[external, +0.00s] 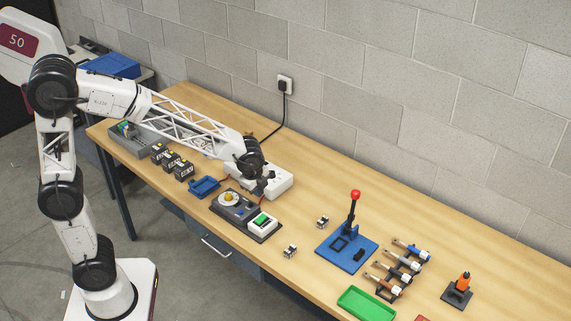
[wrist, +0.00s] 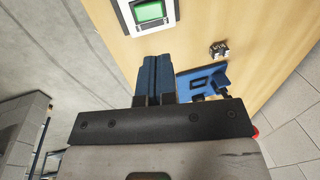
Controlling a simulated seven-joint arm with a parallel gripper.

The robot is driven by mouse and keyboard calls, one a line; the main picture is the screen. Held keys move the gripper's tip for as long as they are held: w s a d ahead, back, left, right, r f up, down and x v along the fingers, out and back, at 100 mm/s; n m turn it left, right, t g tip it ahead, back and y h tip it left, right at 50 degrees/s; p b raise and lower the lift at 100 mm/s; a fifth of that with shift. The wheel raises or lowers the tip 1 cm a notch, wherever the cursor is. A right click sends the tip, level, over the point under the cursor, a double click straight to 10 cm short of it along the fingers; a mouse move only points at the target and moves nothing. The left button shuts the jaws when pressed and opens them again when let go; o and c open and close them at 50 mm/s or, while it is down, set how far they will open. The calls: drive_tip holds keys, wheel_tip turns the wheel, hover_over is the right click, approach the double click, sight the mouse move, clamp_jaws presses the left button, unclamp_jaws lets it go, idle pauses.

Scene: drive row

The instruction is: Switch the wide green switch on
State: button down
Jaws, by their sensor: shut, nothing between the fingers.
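The wide green switch (external: 262,222) is a green rocker in a white housing, at the right end of a dark base on the bench. It also shows at the top edge of the wrist view (wrist: 151,11), partly cut off. I cannot tell its on or off position. My gripper (external: 265,188) is shut and empty, behind the switch in the external view and apart from it, in front of a white box. In the wrist view its blue fingers (wrist: 157,62) are together, below the switch in the picture.
A round yellow knob (external: 229,198) sits on the same base, left of the switch. The white box (external: 281,181) stands behind. A blue tray (external: 204,187) lies to the left. A blue base with a red-topped lever (external: 354,196) stands to the right.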

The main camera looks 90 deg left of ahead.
sight(262, 218)
drive_tip(key=f, duration=0.4)
drive_tip(key=w+a+f, duration=0.1)
drive_tip(key=f, duration=0.7)
drive_tip(key=shift+w+a, duration=0.35)
drive_tip(key=shift+a+f+g, duration=0.15)
drive_tip(key=shift+f+g, duration=0.1)
drive_tip(key=shift+g, duration=0.05)
drive_tip(key=shift+s+d, duration=0.1)
drive_tip(key=shift+d, duration=0.15)
drive_tip(key=shift+s+d+r, duration=0.25)
drive_tip(key=shift+s+d, duration=0.05)
drive_tip(key=shift+s, duration=0.05)
idle(0.4)
drive_tip(key=shift+r, duration=0.1)
